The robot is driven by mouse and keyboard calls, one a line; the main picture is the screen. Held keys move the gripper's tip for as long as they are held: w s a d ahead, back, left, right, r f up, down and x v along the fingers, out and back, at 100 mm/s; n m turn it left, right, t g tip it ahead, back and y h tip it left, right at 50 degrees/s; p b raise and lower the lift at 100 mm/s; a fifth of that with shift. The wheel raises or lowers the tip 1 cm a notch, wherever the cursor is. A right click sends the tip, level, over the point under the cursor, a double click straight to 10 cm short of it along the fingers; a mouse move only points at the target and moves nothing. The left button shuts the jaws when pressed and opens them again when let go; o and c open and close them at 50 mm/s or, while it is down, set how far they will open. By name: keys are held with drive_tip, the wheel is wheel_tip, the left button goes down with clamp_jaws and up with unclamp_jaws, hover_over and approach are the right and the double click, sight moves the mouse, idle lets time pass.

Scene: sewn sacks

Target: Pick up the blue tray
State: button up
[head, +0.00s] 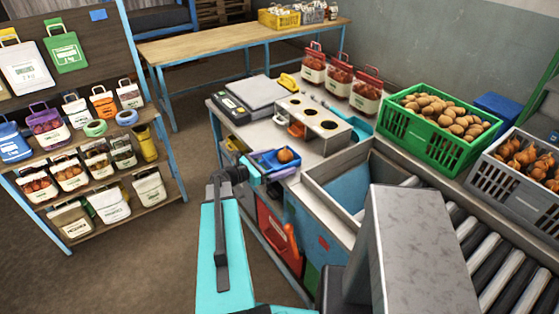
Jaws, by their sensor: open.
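The blue tray (264,161) is small and shallow and lies at the near left edge of the work table. One round orange-brown item (285,155), perhaps an onion, sits in it. My gripper (262,174) is open at the tray's near left side, close to its edge. My arm reaches up to it from the bottom of the picture. From this view I cannot tell whether the fingers touch the tray or straddle its rim.
A scale (252,95) and a box with three round holes (314,124) stand behind the tray. A green crate of potatoes (420,149), a grey crate (490,168) and a roller conveyor (490,252) are at right. A shelf of sacks (165,189) stands left, with open floor between.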

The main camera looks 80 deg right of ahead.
sight(278, 165)
idle(0.4)
drive_tip(key=c, duration=1.2)
drive_tip(key=shift+r, duration=0.15)
drive_tip(key=shift+r+b, duration=1.55)
drive_tip(key=shift+r, duration=3.3)
